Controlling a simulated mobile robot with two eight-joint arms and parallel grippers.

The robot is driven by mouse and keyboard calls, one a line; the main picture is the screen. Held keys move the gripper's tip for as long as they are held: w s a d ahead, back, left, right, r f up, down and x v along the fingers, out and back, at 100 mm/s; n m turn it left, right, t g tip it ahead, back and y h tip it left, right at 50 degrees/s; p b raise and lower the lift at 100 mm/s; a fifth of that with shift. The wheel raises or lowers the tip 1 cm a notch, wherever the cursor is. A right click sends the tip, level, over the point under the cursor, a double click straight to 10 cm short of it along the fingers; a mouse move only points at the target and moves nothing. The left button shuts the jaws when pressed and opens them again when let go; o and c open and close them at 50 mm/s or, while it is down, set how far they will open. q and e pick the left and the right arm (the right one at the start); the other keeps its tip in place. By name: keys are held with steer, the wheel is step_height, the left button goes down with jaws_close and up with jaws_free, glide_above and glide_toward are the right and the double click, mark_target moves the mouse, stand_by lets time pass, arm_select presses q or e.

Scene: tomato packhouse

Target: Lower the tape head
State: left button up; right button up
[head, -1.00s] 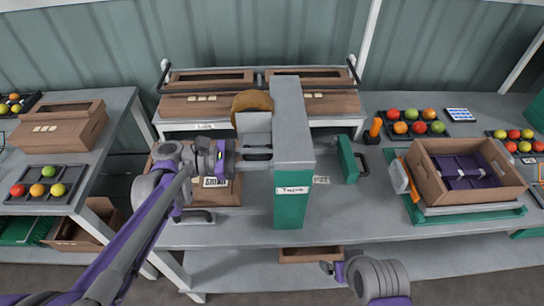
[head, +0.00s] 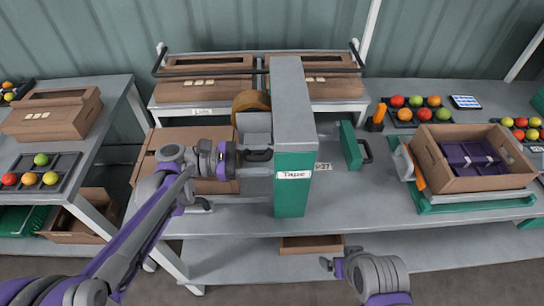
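The taping machine (head: 291,195) stands mid-bench as a tall grey and green column labelled "Taping". Its tape head (head: 255,122), a grey block with a brown tape roll (head: 250,103), is on the column's left side. A dark handle (head: 260,154) shows just below the head. My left gripper (head: 245,156) reaches in from the left and is at this handle; whether its fingers are closed on it is too small to tell. A brown carton (head: 165,152) lies behind my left wrist, left of the column. My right gripper (head: 338,258) is low in front of the bench, apart and empty, its fingertips spread.
A rack with closed cartons (head: 205,90) stands behind the machine. An open crate with purple inserts (head: 430,165) sits on a green-based scale at right. Bench front right of the column is clear.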

arm_select(q)
steer(key=shift+r, duration=0.1)
steer(key=a, duration=1.1)
steer(key=shift+d, duration=0.1)
stand_by(0.4)
